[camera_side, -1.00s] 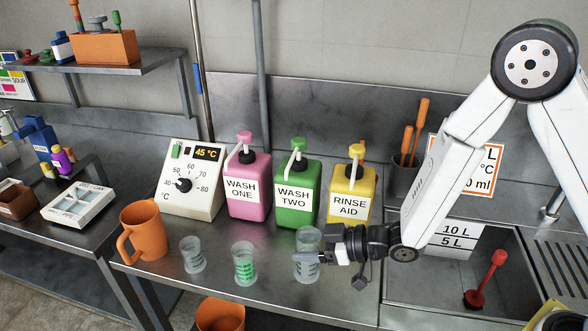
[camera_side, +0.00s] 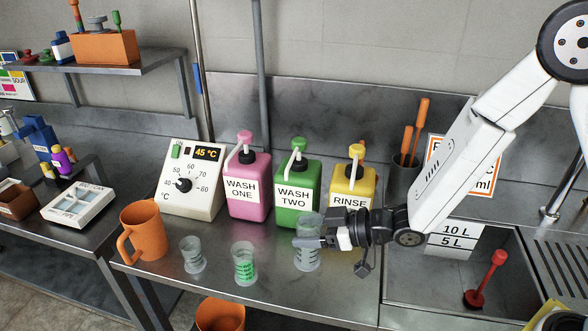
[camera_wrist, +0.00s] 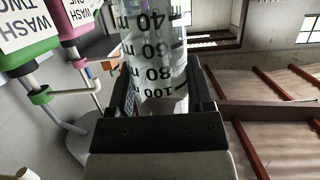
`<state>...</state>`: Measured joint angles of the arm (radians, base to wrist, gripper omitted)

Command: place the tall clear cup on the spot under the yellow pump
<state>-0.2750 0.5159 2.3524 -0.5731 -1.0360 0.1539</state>
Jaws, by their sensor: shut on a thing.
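The tall clear cup (camera_side: 309,261) is upright with dark measuring marks, and my gripper (camera_side: 312,242) is shut around its middle from the right. In the wrist view the cup (camera_wrist: 158,60) sits between the two fingers of my gripper (camera_wrist: 160,84). The yellow pump (camera_side: 356,152) tops the yellow rinse aid bottle (camera_side: 352,182) behind and to the right of the cup. The spot under the pump does not show clearly; my gripper covers the lower front of that bottle. I cannot tell whether the cup clears the counter.
The pink bottle (camera_side: 247,190) and green bottle (camera_side: 297,190) stand left of the yellow one. An orange jug (camera_side: 146,230) is farther left. A sink (camera_side: 440,280) lies right.

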